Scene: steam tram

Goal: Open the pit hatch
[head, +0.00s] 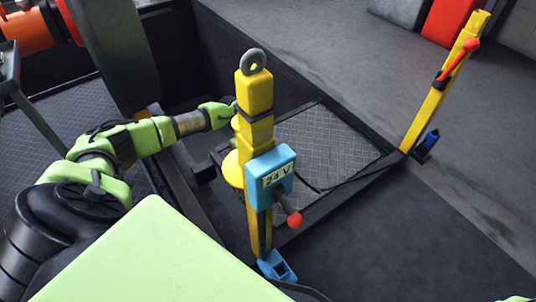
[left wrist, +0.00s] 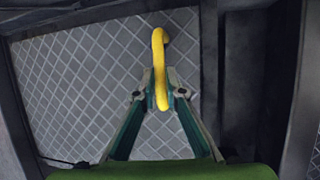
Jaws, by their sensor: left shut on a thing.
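The pit hatch (head: 325,140) is a grey diamond-patterned plate in a dark frame, seen in the head view behind a yellow post. The plate also fills much of the left wrist view (left wrist: 75,90). My left gripper (head: 232,108) reaches over from the left, its fingertips partly hidden behind the post. In the left wrist view my left gripper (left wrist: 161,94) is shut on a yellow bar handle (left wrist: 158,55) in front of the plate. Whether the plate is raised, I cannot tell. My right gripper is not in view.
The yellow post (head: 255,95) with a ring on top carries a blue 24 V box (head: 270,176) with a red-knobbed lever. A second yellow post (head: 437,100) with a red lever stands at the right. Grey floor at the right is open.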

